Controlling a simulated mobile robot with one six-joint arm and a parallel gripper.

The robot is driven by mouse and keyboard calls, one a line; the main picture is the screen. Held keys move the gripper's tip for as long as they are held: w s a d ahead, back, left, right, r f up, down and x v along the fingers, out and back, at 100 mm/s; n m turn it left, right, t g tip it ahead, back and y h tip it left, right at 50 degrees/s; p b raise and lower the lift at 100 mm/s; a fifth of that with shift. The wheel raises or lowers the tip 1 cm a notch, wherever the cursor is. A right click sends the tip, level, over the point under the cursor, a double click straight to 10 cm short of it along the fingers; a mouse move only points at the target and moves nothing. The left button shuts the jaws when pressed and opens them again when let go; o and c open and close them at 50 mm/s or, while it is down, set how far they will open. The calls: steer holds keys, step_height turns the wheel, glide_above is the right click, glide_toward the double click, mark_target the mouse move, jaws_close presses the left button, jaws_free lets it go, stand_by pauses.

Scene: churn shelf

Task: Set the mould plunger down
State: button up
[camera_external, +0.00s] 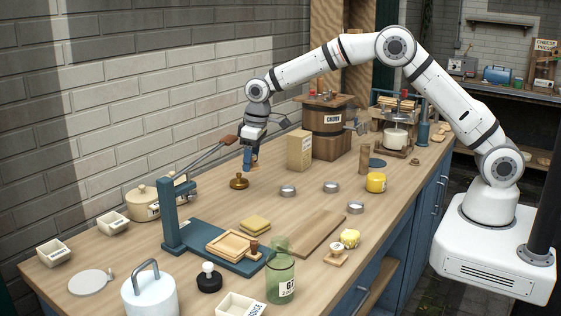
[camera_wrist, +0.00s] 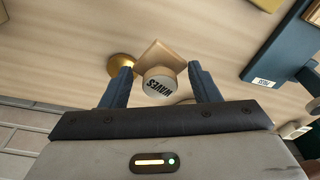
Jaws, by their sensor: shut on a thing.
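The mould plunger (camera_wrist: 152,56) is a square wooden plate with a round knob marked WAVES, seen end-on in the wrist view. My gripper (camera_wrist: 160,88) is shut on its knob, one blue finger on each side. In the external view my gripper (camera_external: 249,165) points down over the far left part of the bench, and only a sliver of brown wood shows beside its fingers. A brass domed piece (camera_external: 239,182) stands close by; it also shows in the wrist view (camera_wrist: 121,61). I cannot tell whether the plunger touches the bench.
The wooden bench (camera_external: 215,197) runs along a brick wall. A blue lever press (camera_external: 205,251) stands in front, a cardboard-coloured box (camera_external: 299,150) and the churn (camera_external: 327,122) behind right. Bare wood surrounds the brass piece.

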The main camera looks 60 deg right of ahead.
steer(key=w, duration=0.3)
steer(key=p, duration=0.2)
glide_above(216, 198)
steer(key=shift+n, duration=0.3)
steer(key=f, duration=0.3)
steer(key=f+p, duration=0.1)
steer(key=f, duration=0.2)
steer(key=f+p, duration=0.1)
steer(key=f, duration=0.2)
steer(key=shift+s, duration=0.35)
steer(key=shift+f, duration=0.45)
steer(key=shift+f, duration=0.25)
steer(key=o, duration=1)
steer(key=shift+r, duration=0.15)
steer(key=shift+c, duration=0.2)
